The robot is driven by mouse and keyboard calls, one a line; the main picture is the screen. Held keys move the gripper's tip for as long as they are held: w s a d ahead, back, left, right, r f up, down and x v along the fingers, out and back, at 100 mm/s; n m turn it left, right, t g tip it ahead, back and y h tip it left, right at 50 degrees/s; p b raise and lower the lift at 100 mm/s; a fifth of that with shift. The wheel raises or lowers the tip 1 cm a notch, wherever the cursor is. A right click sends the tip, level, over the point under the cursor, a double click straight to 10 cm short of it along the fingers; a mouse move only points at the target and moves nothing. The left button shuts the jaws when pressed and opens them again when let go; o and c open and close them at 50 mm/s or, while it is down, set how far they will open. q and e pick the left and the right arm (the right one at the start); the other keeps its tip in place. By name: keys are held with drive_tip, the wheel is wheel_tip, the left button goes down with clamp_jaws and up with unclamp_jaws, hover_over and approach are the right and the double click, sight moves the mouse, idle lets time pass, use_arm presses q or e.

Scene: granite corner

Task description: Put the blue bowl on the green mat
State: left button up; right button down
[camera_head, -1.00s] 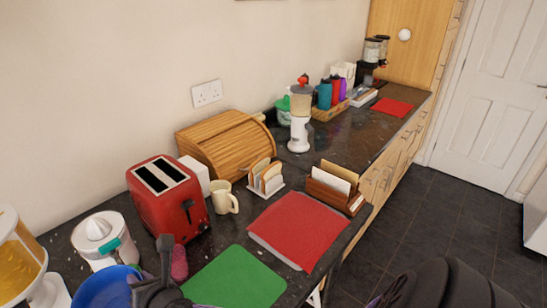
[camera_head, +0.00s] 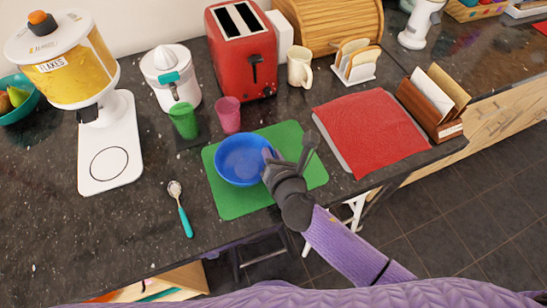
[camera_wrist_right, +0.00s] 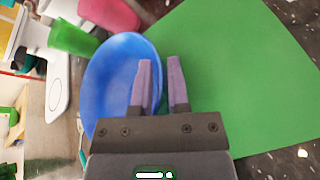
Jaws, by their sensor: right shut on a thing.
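The blue bowl (camera_head: 240,160) is upright over the left part of the green mat (camera_head: 236,202) in the head view. I cannot tell whether its base touches the mat. My right gripper (camera_head: 284,160) is shut on the bowl's right rim. In the right wrist view its two fingers (camera_wrist_right: 160,72) straddle the rim of the bowl (camera_wrist_right: 112,80), with the mat (camera_wrist_right: 240,75) filling the right side. My left gripper is not in view.
A green cup (camera_head: 184,121) and a pink cup (camera_head: 228,115) stand just behind the mat. A spoon (camera_head: 182,210) lies to its left. A red mat (camera_head: 372,130) lies to its right. The cereal dispenser (camera_head: 110,150), juicer (camera_head: 172,75) and red toaster (camera_head: 243,55) stand further back.

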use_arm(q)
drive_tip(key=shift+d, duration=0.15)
use_arm(e)
drive_tip(key=shift+r, duration=0.1)
drive_tip(key=c, duration=1.1)
unclamp_jaws()
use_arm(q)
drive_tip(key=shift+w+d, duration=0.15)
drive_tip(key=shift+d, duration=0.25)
use_arm(e)
drive_tip(key=o, duration=0.5)
drive_tip(key=shift+r, duration=0.15)
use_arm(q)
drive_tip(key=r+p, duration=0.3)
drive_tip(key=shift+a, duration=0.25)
use_arm(e)
drive_tip(key=v, duration=1.2)
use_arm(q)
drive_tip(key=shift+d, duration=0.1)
